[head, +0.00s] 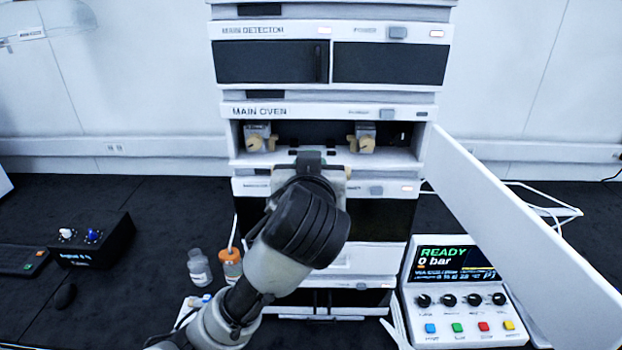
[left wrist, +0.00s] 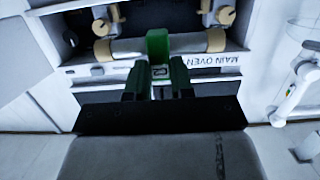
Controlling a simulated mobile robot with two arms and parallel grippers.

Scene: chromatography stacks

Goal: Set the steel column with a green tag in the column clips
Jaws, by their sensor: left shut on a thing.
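The steel column (left wrist: 190,44) with tan end fittings and a green tag (left wrist: 157,45) around its middle shows in the left wrist view. My left gripper (left wrist: 158,78) is shut on it at the tag and holds it level. In the head view the left gripper (head: 309,160) is at the front of the main oven's open bay (head: 310,132). It hides most of the column; a tan end (head: 347,173) shows beside it. Two fixtures with tan fittings, left (head: 257,138) and right (head: 363,138), are inside the bay. The column clips are hard to make out. My right gripper is not in view.
The oven's white door (head: 510,210) stands open at the right. A controller (head: 460,290) reading READY, 0 bar sits below it. Bottles (head: 200,268) stand left of the stack, with a black box (head: 92,240) farther left. The dark bench between them is clear.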

